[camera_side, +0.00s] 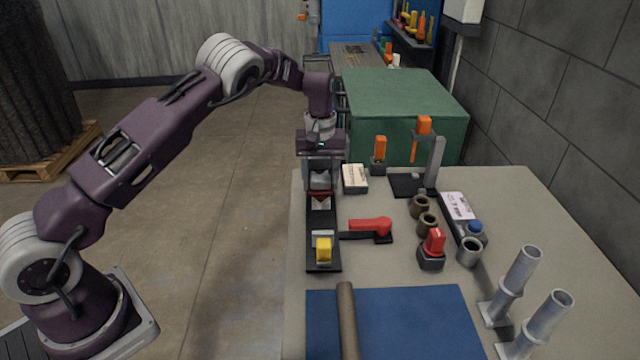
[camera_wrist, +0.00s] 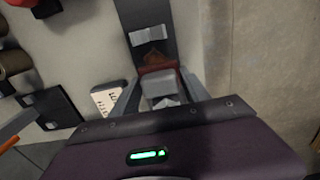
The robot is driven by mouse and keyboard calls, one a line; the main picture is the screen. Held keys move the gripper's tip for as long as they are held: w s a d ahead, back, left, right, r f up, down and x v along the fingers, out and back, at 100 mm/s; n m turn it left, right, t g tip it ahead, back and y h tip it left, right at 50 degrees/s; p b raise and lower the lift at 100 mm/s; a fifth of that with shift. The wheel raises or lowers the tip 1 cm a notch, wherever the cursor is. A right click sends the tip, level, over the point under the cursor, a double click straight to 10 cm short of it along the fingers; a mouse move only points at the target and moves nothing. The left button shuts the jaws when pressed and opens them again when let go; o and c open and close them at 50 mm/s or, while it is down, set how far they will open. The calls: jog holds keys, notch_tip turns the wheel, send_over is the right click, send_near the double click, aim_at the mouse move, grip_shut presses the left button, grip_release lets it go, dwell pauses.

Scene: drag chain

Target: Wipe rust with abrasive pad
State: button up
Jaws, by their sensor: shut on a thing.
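My gripper (camera_side: 320,186) points down over the far end of a black rail fixture (camera_side: 313,232) at the table's left edge. It is shut on a grey block (camera_wrist: 160,85), between its fingers in the wrist view. A dark red-brown piece (camera_wrist: 158,71) shows right beside this block; it may be the abrasive pad, but I cannot tell whether it is joined to it. In the side view the red-brown piece (camera_side: 319,195) is just below the fingers, above a pale V-shaped block (camera_side: 320,204). Contact there is unclear. I cannot make out a rust patch.
A small white box (camera_side: 354,178) stands right of my gripper. Brown rings (camera_side: 419,206) lie further right. A brown rod (camera_side: 347,320) lies on a blue mat (camera_side: 420,320) in front.

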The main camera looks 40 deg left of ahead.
jog(key=shift+w+a, duration=0.3)
jog(key=shift+s+d, duration=1.15)
jog(key=shift+s, duration=0.05)
jog(key=shift+f, duration=0.1)
jog(key=shift+w+a, duration=1.15)
jog(key=shift+s+d+f, duration=0.1)
jog(key=shift+s+d, duration=1.15)
